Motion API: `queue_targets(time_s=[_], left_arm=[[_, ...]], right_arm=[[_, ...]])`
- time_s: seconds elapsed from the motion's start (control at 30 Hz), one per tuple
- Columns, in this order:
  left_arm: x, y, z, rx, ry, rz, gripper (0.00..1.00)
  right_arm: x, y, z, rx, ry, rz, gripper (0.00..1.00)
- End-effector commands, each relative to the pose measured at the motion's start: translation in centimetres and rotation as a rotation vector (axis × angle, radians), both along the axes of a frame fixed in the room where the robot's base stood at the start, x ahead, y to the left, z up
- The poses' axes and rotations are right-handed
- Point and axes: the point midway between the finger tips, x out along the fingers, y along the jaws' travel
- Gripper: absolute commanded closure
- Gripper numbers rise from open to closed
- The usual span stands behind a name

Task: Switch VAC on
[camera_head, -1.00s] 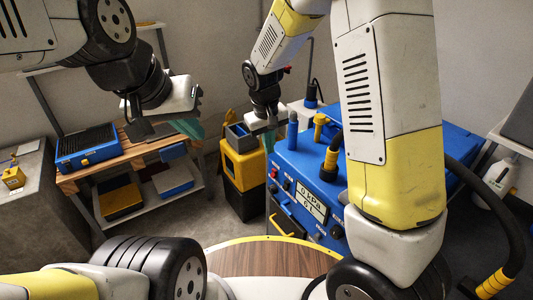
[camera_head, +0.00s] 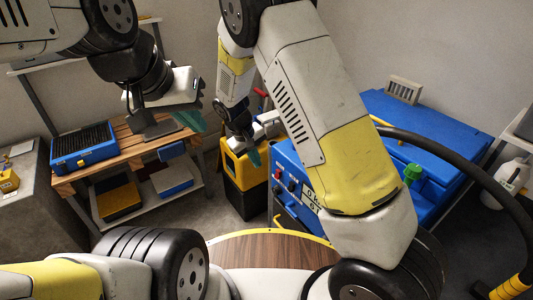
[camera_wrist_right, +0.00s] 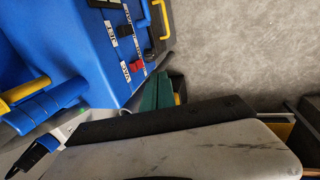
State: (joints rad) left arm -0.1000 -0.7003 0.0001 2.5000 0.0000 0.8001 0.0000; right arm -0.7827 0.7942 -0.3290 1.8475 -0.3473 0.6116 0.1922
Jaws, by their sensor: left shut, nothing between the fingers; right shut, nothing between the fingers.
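The blue machine (camera_head: 430,145) stands at the right, with its front panel partly behind my right arm. A red switch (camera_head: 277,173) and a black switch (camera_head: 292,186) sit on the panel. In the right wrist view, the red switch (camera_wrist_right: 136,66) is beside a white label that seems to read VAC, and the black switch (camera_wrist_right: 125,30) is beside another label. My right gripper (camera_head: 253,157) is shut and empty just left of the panel. Its teal fingertips (camera_wrist_right: 155,92) appear close to the red switch; contact cannot be told. My left gripper (camera_head: 190,120) is shut and empty over the shelf.
A wooden shelf (camera_head: 135,150) with a blue toolbox (camera_head: 85,148) stands at the left. A yellow and black bin (camera_head: 245,180) is behind my right gripper. A black hose (camera_head: 460,155) curves at the right. Grey floor is free between shelf and bin.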

Motion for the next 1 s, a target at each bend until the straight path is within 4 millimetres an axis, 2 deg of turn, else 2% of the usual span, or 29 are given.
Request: queue_targets(time_s=[0.5, 0.7, 1.0], left_arm=[[0.0, 0.0, 0.0, 0.000, 0.000, 0.000, 1.00], [0.0, 0.0, 0.0, 0.000, 0.000, 0.000, 1.00], [0.0, 0.0, 0.0, 0.000, 0.000, 0.000, 1.00]], right_arm=[[1.8, -2.6, -9.4, -0.001, 0.002, -0.003, 1.00], [3.4, -4.7, -9.7, 0.001, 0.000, -0.003, 1.00], [3.9, -5.4, -9.9, 0.000, 0.000, 0.000, 1.00]])
